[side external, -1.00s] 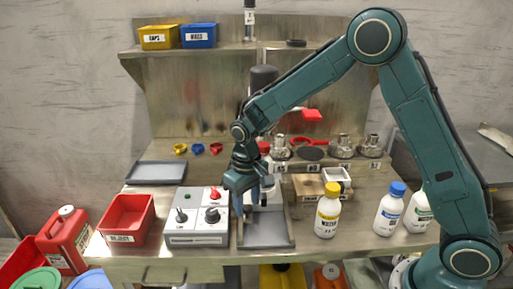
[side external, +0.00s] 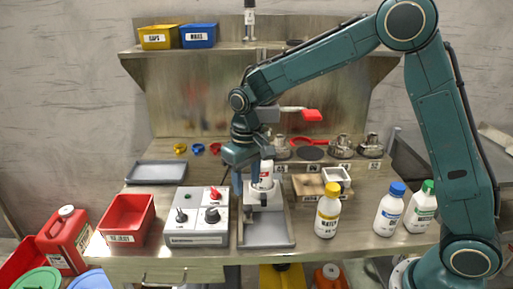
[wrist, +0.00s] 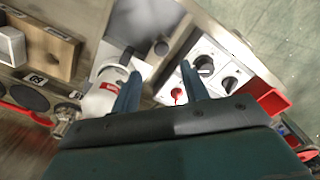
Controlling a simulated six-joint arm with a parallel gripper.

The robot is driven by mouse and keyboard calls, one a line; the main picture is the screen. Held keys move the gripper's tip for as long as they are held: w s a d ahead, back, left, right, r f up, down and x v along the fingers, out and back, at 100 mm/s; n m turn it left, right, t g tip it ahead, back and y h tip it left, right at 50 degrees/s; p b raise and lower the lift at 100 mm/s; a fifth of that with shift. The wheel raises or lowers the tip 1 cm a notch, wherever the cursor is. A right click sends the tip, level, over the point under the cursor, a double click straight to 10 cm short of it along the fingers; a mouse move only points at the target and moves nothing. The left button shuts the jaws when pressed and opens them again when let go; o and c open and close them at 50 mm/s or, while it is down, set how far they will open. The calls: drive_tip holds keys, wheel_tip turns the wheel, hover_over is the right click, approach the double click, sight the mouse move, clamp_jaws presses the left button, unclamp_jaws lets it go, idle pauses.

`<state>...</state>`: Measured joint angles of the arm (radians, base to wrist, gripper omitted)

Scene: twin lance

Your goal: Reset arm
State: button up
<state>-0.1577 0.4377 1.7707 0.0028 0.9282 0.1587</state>
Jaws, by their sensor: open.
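My gripper (side external: 252,180) hangs over the workbench (side external: 340,246), above the grey tray of the small stand and just left of a white bottle with a red label (side external: 266,172). The bottle stands upright on the stand. In the wrist view my gripper (wrist: 160,82) has its two blue-grey fingers apart with nothing between them. The white bottle (wrist: 101,97) is beside the left finger there; I cannot tell whether they touch. The control box with knobs (side external: 198,216) is to the left of my gripper.
A red bin (side external: 128,222) stands left of the control box. Yellow-capped (side external: 328,212), blue-capped (side external: 390,210) and green-capped (side external: 421,208) bottles stand at the right. A red-handled lever (side external: 312,115) reaches out behind my gripper. A shelf (side external: 235,58) carries yellow and blue bins.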

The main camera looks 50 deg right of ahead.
drive_tip(key=shift+r, duration=0.25)
drive_tip(key=shift+s+a+r+n, duration=0.1)
drive_tip(key=shift+a+r+n, duration=0.15)
drive_tip(key=shift+a+n, duration=0.4)
drive_tip(key=s+d+r+t, duration=0.3)
drive_tip(key=s+d+r, duration=0.2)
drive_tip(key=s+r, duration=0.65)
drive_tip(key=s+d+m+t, duration=0.1)
drive_tip(key=s+d+t, duration=0.1)
drive_tip(key=s, duration=1.3)
drive_tip(key=shift+d+r+t, duration=0.15)
drive_tip(key=shift+d+t, duration=0.15)
drive_tip(key=shift+d, duration=0.35)
